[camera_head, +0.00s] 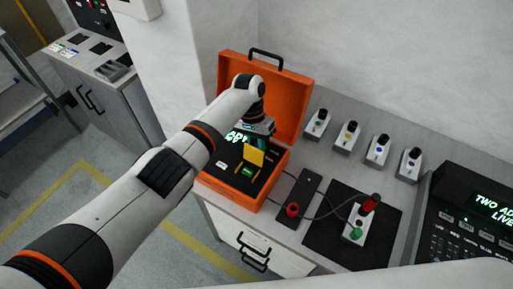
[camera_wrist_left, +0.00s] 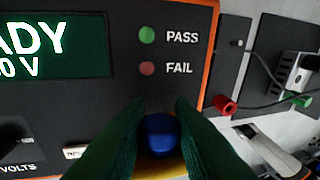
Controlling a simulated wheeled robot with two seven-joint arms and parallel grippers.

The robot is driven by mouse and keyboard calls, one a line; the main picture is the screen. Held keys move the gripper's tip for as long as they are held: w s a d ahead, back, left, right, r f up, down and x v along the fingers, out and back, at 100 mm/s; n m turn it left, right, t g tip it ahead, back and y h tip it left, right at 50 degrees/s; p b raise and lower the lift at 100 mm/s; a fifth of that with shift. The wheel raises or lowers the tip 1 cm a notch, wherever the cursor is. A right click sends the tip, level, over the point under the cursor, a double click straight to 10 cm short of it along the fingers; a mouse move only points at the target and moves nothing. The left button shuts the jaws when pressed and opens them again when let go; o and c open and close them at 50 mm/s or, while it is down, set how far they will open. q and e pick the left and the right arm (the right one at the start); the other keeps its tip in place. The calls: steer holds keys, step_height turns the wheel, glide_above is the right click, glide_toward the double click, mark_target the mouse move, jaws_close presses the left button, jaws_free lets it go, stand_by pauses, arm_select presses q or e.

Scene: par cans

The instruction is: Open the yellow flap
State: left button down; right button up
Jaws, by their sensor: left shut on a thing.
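The yellow flap (camera_head: 253,155) is on the black panel of an open orange case (camera_head: 220,185) and looks tilted up from the panel. My left gripper (camera_head: 262,140) is just above and behind it. In the left wrist view, the dark green fingers (camera_wrist_left: 160,125) are shut on a round blue knob (camera_wrist_left: 160,135). A yellow edge of the flap (camera_wrist_left: 162,165) shows right beneath the knob. The arm and fingers hide part of the panel. My right gripper is not in view.
The case's lit display (camera_wrist_left: 45,45) and PASS and FAIL lamps (camera_wrist_left: 147,35) are near the fingers. The raised orange lid (camera_head: 285,95) stands behind. A red plug (camera_head: 292,210), cables and a black mat (camera_head: 325,240) are to the right. Several small switch boxes (camera_head: 348,135) line the wall.

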arm_select(q)
steer(key=shift+f, duration=0.15)
steer(key=c, duration=1.3)
jaws_free()
steer(key=b+v, duration=0.2)
steer(key=v, duration=1)
steer(key=shift+s, duration=0.1)
